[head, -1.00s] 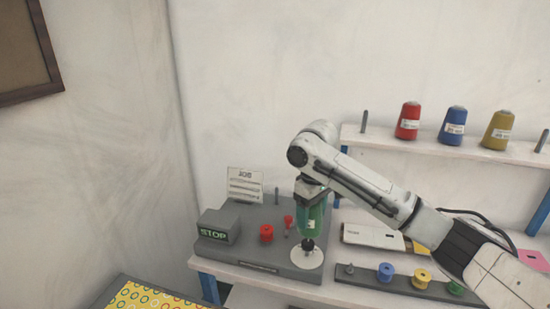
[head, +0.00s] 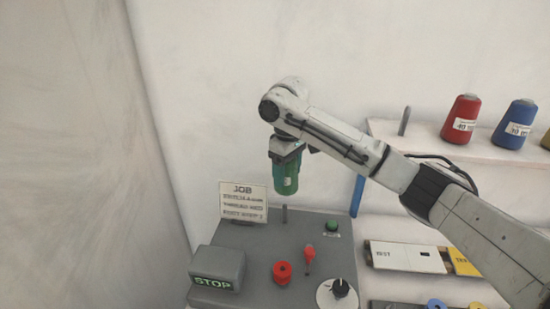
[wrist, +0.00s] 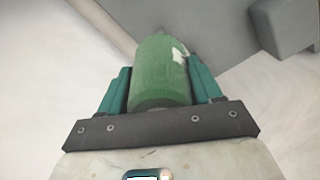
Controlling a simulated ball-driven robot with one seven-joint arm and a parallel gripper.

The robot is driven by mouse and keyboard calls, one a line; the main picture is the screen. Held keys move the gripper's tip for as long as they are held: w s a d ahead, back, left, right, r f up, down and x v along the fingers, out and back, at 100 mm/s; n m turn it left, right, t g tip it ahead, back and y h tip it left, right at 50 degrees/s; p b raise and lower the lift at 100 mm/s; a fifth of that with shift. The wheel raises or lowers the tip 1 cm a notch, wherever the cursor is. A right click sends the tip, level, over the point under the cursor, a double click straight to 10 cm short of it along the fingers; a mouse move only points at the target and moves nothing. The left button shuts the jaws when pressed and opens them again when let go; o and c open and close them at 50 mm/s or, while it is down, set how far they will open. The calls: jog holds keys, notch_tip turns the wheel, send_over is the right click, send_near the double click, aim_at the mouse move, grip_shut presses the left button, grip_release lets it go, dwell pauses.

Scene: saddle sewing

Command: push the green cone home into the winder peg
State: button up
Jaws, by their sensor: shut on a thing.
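My gripper (head: 285,160) is shut on the green cone (head: 286,178), holding it upright in the air. In the wrist view the cone (wrist: 160,75) sits between the two teal fingers of my gripper (wrist: 163,85). A short grey peg (head: 284,214), which looks like the winder peg, stands at the back of the grey machine top. In the head view the cone's lower end is just above the peg's top, with a small gap showing. Depth between them is hard to judge. The peg cannot be made out in the wrist view.
A job card (head: 243,202) stands left of the peg. Red (head: 462,120) and blue (head: 516,125) cones stand on the right shelf.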

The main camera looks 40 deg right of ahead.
jog(key=shift+w, duration=0.3)
jog(key=shift+r+p, duration=0.2)
jog(key=shift+p, duration=0.4)
jog(key=b, duration=0.2)
send_over(285, 205)
jog(key=shift+d+f, duration=0.1)
jog(key=shift+f, duration=2.6)
jog(key=shift+p, duration=1.25)
jog(key=shift+f+b, duration=1.55)
jog(key=shift+f, duration=2.05)
